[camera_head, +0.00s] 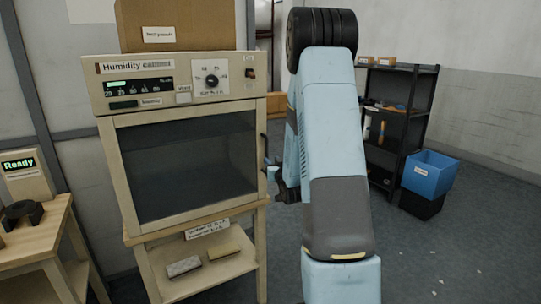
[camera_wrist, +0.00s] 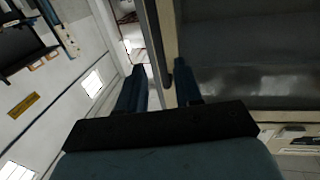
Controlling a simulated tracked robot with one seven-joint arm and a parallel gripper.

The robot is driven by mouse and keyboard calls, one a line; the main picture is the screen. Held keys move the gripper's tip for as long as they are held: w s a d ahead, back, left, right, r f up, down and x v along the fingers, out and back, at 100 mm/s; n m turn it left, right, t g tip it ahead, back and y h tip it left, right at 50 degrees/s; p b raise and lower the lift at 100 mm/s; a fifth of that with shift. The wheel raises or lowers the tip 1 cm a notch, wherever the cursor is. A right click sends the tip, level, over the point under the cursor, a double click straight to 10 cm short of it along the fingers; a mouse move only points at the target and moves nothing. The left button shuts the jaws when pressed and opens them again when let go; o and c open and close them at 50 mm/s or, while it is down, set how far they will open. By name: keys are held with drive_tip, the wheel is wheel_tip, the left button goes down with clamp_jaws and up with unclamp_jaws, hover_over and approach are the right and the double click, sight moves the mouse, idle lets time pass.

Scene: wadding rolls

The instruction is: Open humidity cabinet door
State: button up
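The humidity cabinet (camera_head: 185,130) stands left of centre in the head view, with a beige frame and control panel. Its glass door (camera_head: 188,165) appears shut. A dark upright handle (camera_head: 264,150) is at the door's right edge. My gripper (camera_head: 272,178) is beside that edge, near the handle's lower end, partly hidden by my arm. In the wrist view my gripper (camera_wrist: 158,82) is open, its two blue fingers apart. The beige door frame (camera_wrist: 162,35) lies beyond the gap, and the right finger is close to the dark handle. Whether they touch I cannot tell.
A cardboard box (camera_head: 180,25) sits on the cabinet. A wooden table (camera_head: 40,240) with a "Ready" display (camera_head: 22,175) is at left. A dark shelf (camera_head: 400,115) and blue bin (camera_head: 428,174) are at right.

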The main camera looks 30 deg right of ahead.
sight(267, 155)
drive_tip(key=w, duration=0.2)
drive_tip(key=w+d, duration=0.1)
drive_tip(key=w, duration=0.5)
drive_tip(key=shift+d, duration=0.15)
clamp_jaws()
